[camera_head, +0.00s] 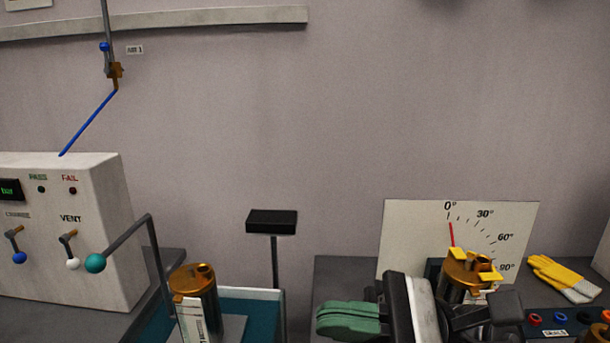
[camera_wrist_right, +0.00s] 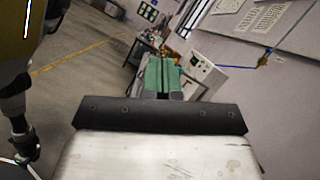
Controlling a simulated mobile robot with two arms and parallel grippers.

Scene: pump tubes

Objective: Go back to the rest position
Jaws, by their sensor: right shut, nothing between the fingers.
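My right gripper (camera_head: 325,319) is low in the head view, right of the middle, with its green fingers pointing left. It is shut and empty. The fingers also show close together in the right wrist view (camera_wrist_right: 162,76). A bronze cylinder with yellow tabs (camera_head: 467,270) stands behind my right arm, in front of the dial plate (camera_head: 407,232). The arm hides its lower part. A second bronze cylinder (camera_head: 196,287) with a white label stands left of the gripper, apart from it. My left gripper does not show.
The white test box (camera_head: 105,240) with levers stands at the left. A teal-walled tray (camera_head: 255,296) surrounds the left cylinder. A black-topped post (camera_head: 271,222) rises behind. Yellow gloves (camera_head: 560,278) lie at the right, near a panel with coloured sockets (camera_head: 560,318).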

